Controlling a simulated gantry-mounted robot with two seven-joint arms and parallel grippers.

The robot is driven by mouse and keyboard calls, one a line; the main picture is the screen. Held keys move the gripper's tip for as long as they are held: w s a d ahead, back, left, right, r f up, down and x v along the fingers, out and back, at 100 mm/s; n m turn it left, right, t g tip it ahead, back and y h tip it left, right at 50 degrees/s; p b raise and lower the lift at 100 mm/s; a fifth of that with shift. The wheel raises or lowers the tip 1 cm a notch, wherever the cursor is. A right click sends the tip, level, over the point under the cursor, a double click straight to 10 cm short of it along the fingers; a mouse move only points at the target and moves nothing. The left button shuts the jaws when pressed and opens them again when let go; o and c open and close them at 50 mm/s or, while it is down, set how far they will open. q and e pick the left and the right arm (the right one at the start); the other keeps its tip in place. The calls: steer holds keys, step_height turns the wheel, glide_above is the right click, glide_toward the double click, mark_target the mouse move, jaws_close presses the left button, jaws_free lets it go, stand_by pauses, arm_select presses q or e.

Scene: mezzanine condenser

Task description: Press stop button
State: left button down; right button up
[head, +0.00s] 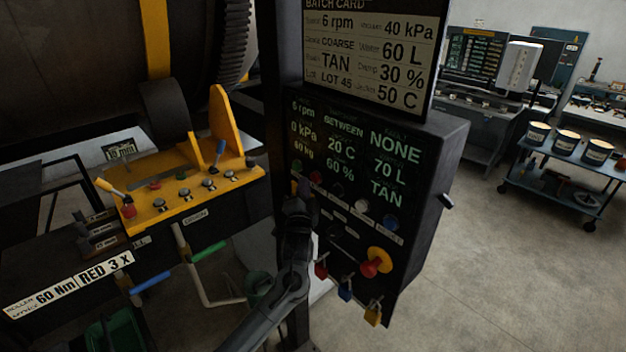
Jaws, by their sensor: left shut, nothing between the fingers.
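A black control box (432,165) with lit readouts stands at the centre right. Its front carries a row of small buttons: a green one (297,165), a red one (315,178), then dark, white and blue ones. The labels under them are too small to read, so I cannot tell which says stop. A large red mushroom button (371,268) on a yellow collar sits lower right. My left gripper (302,188) is shut and empty, pointing up in front of the box's left side, close to the green and red buttons. I cannot tell if it touches. My right gripper is not in view.
Red, blue and yellow padlocks (373,312) hang below the box. A yellow lever console (190,190) stands left, under a large drum (70,60). A batch card (372,50) is above the box. A blue cart (560,172) with tins stands on open floor at right.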

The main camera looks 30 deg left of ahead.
arm_select(q)
steer(key=shift+w+d, duration=0.1)
steer(key=shift+w, duration=0.15)
steer(key=shift+w+d, duration=0.1)
steer(key=shift+w, duration=0.35)
stand_by(0.7)
steer(key=shift+s, duration=0.15)
steer(key=shift+s+a+p, duration=0.2)
steer(key=shift+s+p, duration=0.45)
steer(key=shift+s, duration=0.05)
stand_by(0.3)
